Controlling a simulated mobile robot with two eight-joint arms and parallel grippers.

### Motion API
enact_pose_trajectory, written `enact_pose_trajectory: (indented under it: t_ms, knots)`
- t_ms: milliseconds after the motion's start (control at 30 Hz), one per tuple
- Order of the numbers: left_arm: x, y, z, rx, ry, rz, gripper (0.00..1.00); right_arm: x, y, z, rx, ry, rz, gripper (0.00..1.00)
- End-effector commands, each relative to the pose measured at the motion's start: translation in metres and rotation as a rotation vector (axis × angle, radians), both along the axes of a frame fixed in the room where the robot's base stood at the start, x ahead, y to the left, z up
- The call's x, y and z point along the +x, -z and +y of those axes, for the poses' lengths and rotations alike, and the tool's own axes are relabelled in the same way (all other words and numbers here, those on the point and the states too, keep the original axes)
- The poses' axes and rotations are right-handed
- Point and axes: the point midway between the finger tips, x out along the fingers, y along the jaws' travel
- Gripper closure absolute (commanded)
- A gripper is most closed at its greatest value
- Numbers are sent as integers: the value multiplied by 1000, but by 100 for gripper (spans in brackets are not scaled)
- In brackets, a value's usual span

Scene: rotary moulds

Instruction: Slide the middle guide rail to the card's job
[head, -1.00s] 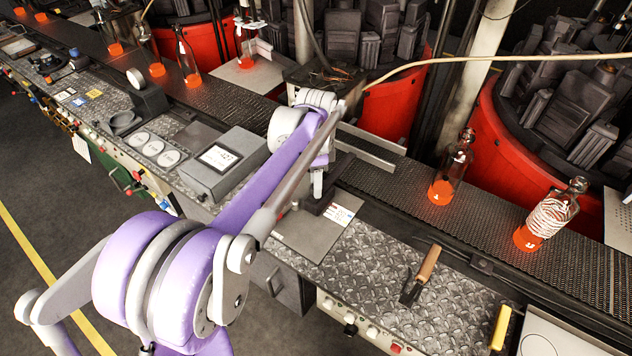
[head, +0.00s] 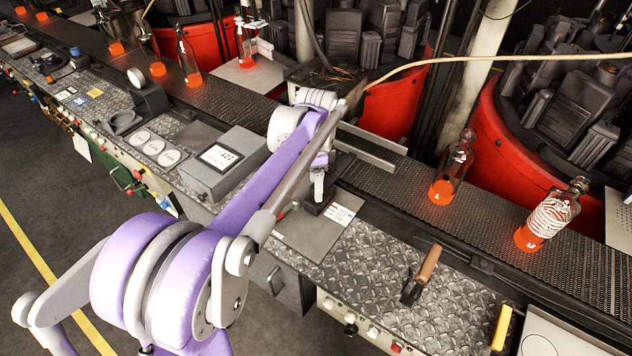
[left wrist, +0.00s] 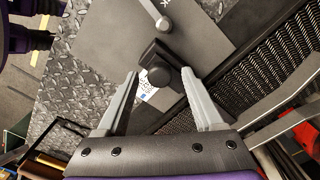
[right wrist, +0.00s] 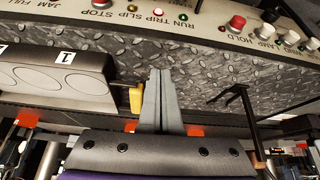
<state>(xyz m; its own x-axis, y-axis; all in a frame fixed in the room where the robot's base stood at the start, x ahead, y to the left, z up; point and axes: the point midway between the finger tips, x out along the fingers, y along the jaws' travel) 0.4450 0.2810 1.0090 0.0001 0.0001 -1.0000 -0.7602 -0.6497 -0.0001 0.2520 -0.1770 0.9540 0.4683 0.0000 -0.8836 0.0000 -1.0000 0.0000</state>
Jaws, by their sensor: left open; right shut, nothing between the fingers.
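The guide rail (head: 372,150), a pair of grey bars, stands over the conveyor in the middle of the head view, partly hidden by my left arm. A small white card (head: 341,214) with red and blue print lies on the grey plate (head: 300,237) just in front of it. The block partly hides the card (left wrist: 146,88). My right gripper (right wrist: 160,72) is shut and empty near the button panel.
Bottles with orange contents (head: 451,170) stand on the conveyor (head: 390,200); one is wrapped in white cord (head: 550,215). A grey display box (head: 222,160) stands left of my left arm. A yellow handle (head: 501,327) is at the front right.

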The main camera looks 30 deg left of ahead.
Motion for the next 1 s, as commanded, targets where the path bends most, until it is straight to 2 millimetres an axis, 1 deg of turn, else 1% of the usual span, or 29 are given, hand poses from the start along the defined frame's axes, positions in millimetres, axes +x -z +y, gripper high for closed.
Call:
enact_pose_trajectory:
  t_ms: [67, 167, 400, 500, 600, 767, 1000]
  knots:
    - [0, -6, 0, 0, 0, 0, 31, 0, -1, 0, 0, 0, 0, 100]
    - [0, -20, 0, 0, 0, 0, 31, 1, -2, 0, 0, 0, -1, 100]
    - [0, -70, 0, 1, 0, -1, 31, 3, -6, 0, 0, 0, -5, 100]
    - [0, -87, 0, 0, 0, 0, 31, 3, -8, 0, 0, 0, -6, 100]
    - [0, -99, 0, 0, 0, 0, 31, 4, -9, 0, 0, 0, -7, 100]
    - [0, -107, 0, 0, 0, 0, 31, 4, -9, 0, 0, 0, -7, 100]
    - [0, -108, 0, 0, 0, 0, 31, 4, -9, 0, 0, 0, -7, 100]
